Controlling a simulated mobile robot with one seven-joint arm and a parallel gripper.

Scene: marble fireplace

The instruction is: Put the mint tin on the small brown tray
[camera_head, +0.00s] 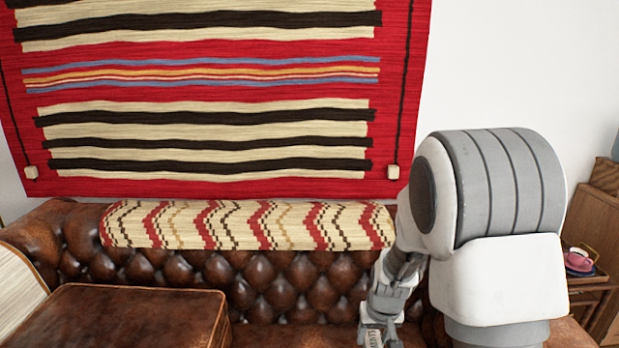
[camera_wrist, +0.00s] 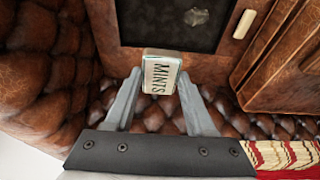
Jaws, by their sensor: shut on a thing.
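My gripper (camera_wrist: 160,78) is shut on the mint tin (camera_wrist: 161,74), a small pale tin marked "MINTS", held between the two fingertips. In the head view, my gripper (camera_head: 379,334) is low in the picture, in front of the brown leather sofa, with the tin (camera_head: 374,339) partly cut off by the bottom edge. I cannot pick out the small brown tray for certain. The wrist view shows a dark panel (camera_wrist: 160,22) with a brown border beyond the tin, and I cannot tell what it is.
The tufted leather sofa (camera_head: 275,285) fills the lower middle, with a zigzag-patterned cloth (camera_head: 250,224) over its back. A brown leather cushion or arm (camera_head: 130,315) is at lower left. At far right, pink items (camera_head: 579,262) stand on a wooden side table (camera_head: 590,282).

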